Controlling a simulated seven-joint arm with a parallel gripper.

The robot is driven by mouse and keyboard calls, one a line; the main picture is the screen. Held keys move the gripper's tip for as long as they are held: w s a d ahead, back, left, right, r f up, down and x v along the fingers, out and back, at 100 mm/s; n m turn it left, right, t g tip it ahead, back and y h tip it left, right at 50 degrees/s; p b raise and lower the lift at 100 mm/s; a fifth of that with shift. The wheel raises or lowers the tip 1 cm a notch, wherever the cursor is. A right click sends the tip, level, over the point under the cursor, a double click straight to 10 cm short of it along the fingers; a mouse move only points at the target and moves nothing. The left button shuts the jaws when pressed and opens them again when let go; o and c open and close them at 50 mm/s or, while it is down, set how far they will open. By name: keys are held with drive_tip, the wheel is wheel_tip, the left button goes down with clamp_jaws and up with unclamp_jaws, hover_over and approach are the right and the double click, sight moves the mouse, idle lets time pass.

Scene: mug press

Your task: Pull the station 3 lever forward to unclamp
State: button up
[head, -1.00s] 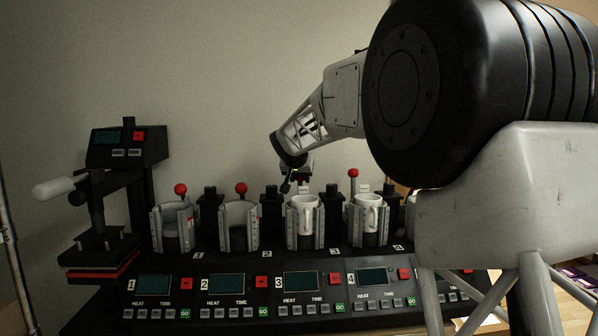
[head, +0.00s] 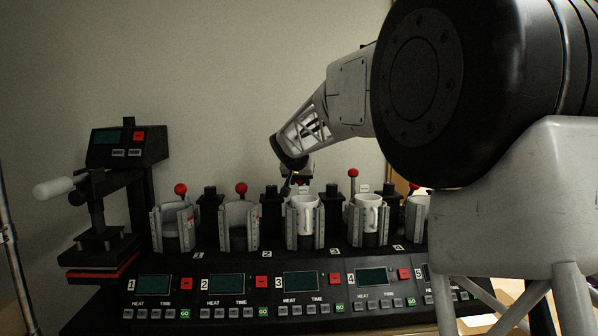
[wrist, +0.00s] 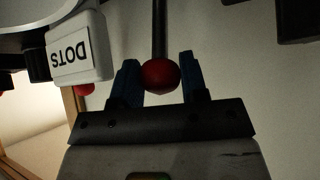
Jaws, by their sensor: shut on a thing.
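The station 3 lever shows in the wrist view as a dark rod with a red ball knob (wrist: 161,76) at its end. My gripper (wrist: 160,80) has its two dark blue fingers on either side of the knob, shut on it. In the head view my gripper (head: 297,184) is behind and above the station 3 mug (head: 302,217), and it mostly hides the lever there. The white mug stands upright in the metal clamp (head: 291,230) of station 3.
Stations 1 and 2 have empty clamps and red knobs (head: 241,188). A white block marked DOTS (wrist: 76,48) sits near my left finger in the wrist view.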

drive_tip(key=shift+s+f, duration=0.3)
drive_tip(key=shift+s, duration=0.35)
drive_tip(key=o, duration=0.7)
drive_tip(key=shift+c, duration=0.2)
drive_tip(key=shift+r, duration=0.1)
wheel_tip(320, 180, up, 6)
drive_tip(key=s, duration=0.1)
drive_tip(key=shift+s+a+r, duration=0.15)
drive_tip(key=shift+s+a, duration=0.05)
idle(0.4)
drive_tip(key=shift+v, duration=3)
